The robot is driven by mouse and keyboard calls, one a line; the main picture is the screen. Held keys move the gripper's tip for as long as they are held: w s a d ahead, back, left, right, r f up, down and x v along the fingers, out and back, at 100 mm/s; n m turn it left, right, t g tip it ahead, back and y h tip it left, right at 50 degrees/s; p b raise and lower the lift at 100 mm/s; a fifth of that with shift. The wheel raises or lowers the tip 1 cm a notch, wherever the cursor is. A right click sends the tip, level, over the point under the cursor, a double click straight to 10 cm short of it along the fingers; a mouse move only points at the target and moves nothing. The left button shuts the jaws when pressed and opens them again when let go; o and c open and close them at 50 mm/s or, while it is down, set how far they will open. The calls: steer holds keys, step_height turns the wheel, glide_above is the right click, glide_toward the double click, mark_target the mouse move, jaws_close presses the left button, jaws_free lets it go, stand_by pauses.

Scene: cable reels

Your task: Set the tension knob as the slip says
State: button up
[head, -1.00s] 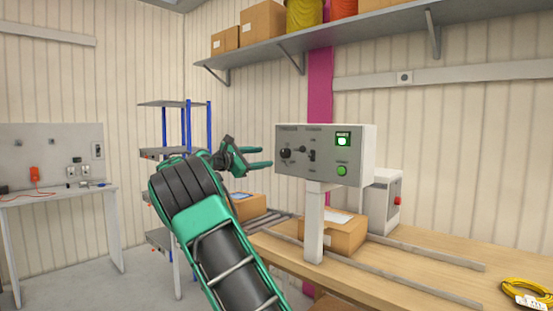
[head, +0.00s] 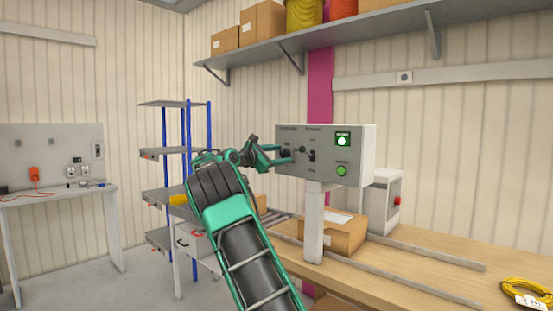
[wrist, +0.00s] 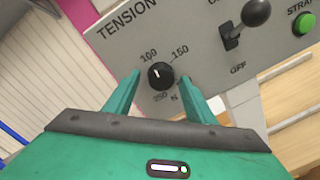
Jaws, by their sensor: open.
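The tension knob (wrist: 161,75) is a round black dial on the grey control panel (head: 330,182). In the wrist view its white mark points up, slightly left, near the 100 label and away from 150. The lower label is partly unclear. My gripper (head: 283,155) is open at the left side of the panel, and in the wrist view its fingers (wrist: 160,82) stand on either side of the knob. I cannot tell whether they touch it. No slip with a readable setting shows; a white paper (head: 339,216) lies on a carton, its text too small to read.
Right of the knob are a black-balled lever (wrist: 245,25) and a green button (wrist: 304,24). A lit green indicator (head: 342,140) is at the panel's upper right. The carton (head: 345,238) sits behind the panel's post (head: 313,225). A yellow cable coil (head: 527,291) with a white tag lies on the bench.

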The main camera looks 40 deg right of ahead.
steer(key=c, duration=1)
steer(key=shift+c, duration=0.2)
